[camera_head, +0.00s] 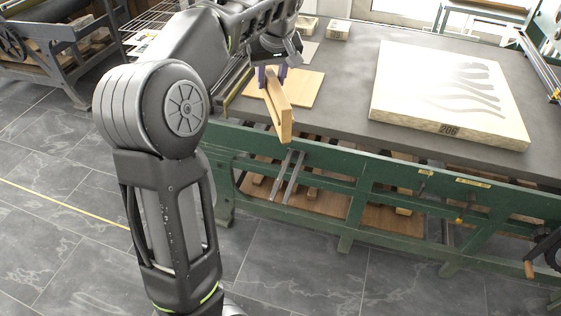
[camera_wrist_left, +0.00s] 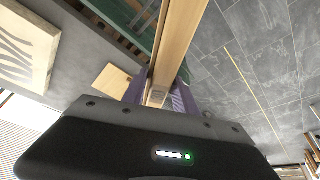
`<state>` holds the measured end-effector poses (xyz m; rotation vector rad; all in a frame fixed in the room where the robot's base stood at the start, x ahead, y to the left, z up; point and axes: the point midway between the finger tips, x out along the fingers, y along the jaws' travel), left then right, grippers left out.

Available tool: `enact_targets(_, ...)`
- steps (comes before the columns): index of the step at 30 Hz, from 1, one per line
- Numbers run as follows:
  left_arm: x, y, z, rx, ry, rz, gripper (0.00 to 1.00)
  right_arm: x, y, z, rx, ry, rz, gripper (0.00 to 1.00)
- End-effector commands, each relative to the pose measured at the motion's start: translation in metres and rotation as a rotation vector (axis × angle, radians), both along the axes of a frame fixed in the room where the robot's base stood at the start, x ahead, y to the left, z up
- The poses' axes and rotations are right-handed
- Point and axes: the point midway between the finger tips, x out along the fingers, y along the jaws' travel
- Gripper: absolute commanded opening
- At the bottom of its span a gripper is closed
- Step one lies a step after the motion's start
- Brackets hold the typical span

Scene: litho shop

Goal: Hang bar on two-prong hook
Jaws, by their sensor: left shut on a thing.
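My left gripper (camera_head: 271,76) is shut on a pale wooden bar (camera_head: 279,105), with its purple fingers on both sides of it. The bar points toward the camera, and its near end reaches past the table's front edge. In the left wrist view the bar (camera_wrist_left: 181,40) runs up and away between the fingers of the gripper (camera_wrist_left: 160,95). Two grey metal prongs (camera_head: 293,178), which look like the two-prong hook, stand out from the green table frame just below the bar's near end. The bar looks apart from them. My right gripper is out of view.
The grey table top (camera_head: 340,75) carries a large pale stone slab (camera_head: 420,85) marked 206. A thin wooden board (camera_head: 308,90) lies under the gripper. Small blocks (camera_head: 339,29) stand at the back. The green frame (camera_head: 380,185) has wooden shelves beneath. The tiled floor in front is clear.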

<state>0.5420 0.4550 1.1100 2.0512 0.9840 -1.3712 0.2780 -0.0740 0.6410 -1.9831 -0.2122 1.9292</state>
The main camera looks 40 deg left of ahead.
Motion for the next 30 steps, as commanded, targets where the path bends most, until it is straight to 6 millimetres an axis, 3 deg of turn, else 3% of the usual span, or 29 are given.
enact_targets(5, 0.004, -0.001, -0.023, -0.001, 0.005, -0.041, 0.00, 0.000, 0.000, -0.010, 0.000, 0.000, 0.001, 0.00)
enact_targets(8, 0.009, -0.003, -0.055, -0.004, 0.013, -0.103, 0.00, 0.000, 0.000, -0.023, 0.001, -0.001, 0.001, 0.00)
enact_targets(18, 0.022, -0.018, -0.218, -0.012, 0.017, -0.413, 0.00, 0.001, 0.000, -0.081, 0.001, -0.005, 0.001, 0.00)
enact_targets(21, 0.022, -0.021, -0.255, -0.009, 0.009, -0.484, 0.00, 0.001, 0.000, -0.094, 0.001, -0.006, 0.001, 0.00)
enact_targets(25, 0.021, -0.025, -0.283, -0.002, 0.000, -0.541, 0.00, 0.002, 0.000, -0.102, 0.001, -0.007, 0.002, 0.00)
enact_targets(30, 0.021, -0.025, -0.290, 0.002, -0.004, -0.561, 0.00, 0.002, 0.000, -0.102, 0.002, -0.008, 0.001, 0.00)
